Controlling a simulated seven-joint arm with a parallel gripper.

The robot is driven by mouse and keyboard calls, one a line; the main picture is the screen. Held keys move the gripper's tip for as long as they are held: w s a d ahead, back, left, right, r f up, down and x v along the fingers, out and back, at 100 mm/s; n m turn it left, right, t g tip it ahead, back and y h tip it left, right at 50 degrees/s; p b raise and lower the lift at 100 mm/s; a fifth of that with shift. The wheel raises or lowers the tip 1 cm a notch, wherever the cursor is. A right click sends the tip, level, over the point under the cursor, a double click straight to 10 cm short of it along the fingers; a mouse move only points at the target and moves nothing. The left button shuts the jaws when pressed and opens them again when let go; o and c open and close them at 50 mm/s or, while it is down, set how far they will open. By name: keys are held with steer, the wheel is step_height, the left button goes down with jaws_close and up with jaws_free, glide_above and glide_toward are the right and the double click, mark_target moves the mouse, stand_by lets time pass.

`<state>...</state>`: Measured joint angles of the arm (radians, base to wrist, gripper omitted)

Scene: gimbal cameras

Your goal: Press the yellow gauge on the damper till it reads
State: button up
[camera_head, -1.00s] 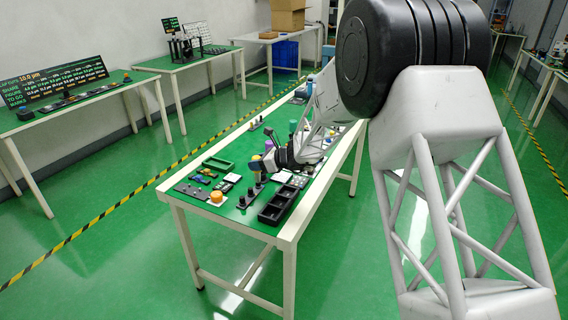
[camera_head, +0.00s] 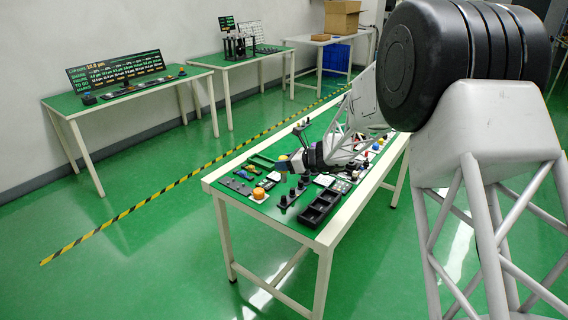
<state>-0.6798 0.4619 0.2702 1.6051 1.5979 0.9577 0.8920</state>
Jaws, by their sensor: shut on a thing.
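My gripper (camera_head: 287,165) is over the near part of the green-topped bench, pointing left at the end of my arm. It is small in view and shut on a small blue-grey piece with a yellow top (camera_head: 283,158), which looks like the yellow gauge. The piece seems held above the bench top; its lower end and any contact are too small to tell. An orange-yellow dome (camera_head: 259,193) on a pale plate sits below and left of my gripper. I cannot tell which thing is the damper, and no reading on the gauge is legible.
A black compartment tray (camera_head: 320,208) lies at the bench's near right edge, with dark knobbed posts (camera_head: 292,195) beside it. A green tray (camera_head: 261,161) is behind my gripper. Small parts crowd the bench. A display board (camera_head: 115,68) stands on another table at the left.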

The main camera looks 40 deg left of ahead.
mark_target(284, 182)
steer(key=shift+f, duration=3.25)
steer(key=shift+f, duration=0.45)
stand_by(0.5)
steer(key=shift+r, duration=0.1)
steer(key=shift+r, duration=3)
